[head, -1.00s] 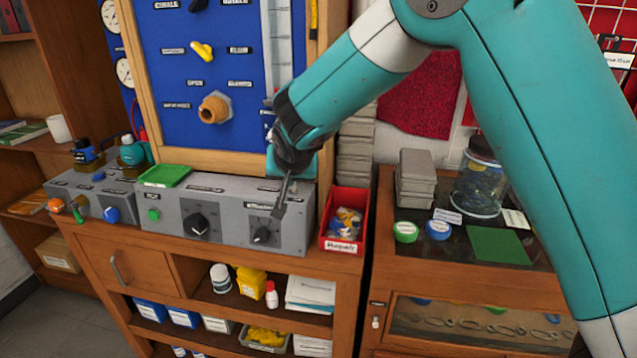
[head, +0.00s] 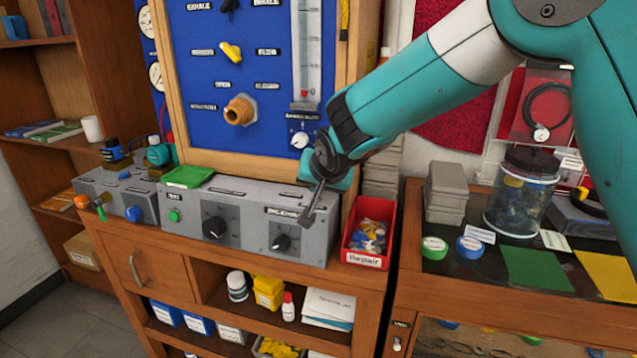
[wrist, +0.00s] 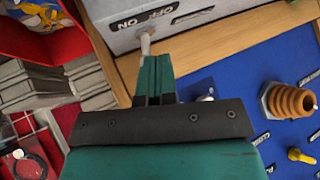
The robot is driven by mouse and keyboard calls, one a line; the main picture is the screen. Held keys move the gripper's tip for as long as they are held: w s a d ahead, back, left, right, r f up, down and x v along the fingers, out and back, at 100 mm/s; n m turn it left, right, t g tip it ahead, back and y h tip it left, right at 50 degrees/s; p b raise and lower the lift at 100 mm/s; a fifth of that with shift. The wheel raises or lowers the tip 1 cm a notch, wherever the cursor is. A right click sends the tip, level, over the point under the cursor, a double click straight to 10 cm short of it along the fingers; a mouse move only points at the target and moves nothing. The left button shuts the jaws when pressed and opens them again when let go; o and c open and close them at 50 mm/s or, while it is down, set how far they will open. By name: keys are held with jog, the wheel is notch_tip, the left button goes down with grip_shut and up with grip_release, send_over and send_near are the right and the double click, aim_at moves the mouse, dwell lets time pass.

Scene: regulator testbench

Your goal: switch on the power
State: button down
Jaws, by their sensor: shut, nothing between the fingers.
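The grey control box (head: 255,237) stands on the wooden bench below the blue panel. My gripper (head: 318,183) is shut and empty in front of the box's top right part. A thin grey lever (head: 311,206) shows right at its fingertips, slanting down to the left. In the wrist view the lever (wrist: 146,41) stands between my closed green fingers (wrist: 151,75) and the box face (wrist: 125,30).
A red bin (head: 369,232) of small parts stands close on the right. The blue panel (head: 230,70) rises behind, with an orange fitting (head: 240,110) sticking out.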

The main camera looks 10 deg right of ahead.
jog(key=shift+r+p, duration=0.45)
jog(key=shift+r, duration=0.35)
jog(key=shift+a+r, duration=0.2)
jog(key=shift+a, duration=0.05)
jog(key=a+v, duration=0.2)
jog(key=v, duration=0.9)
jog(key=shift+s+a+r+b, duration=0.2)
jog(key=shift+s+r+b, duration=0.05)
jog(key=shift+b, duration=0.2)
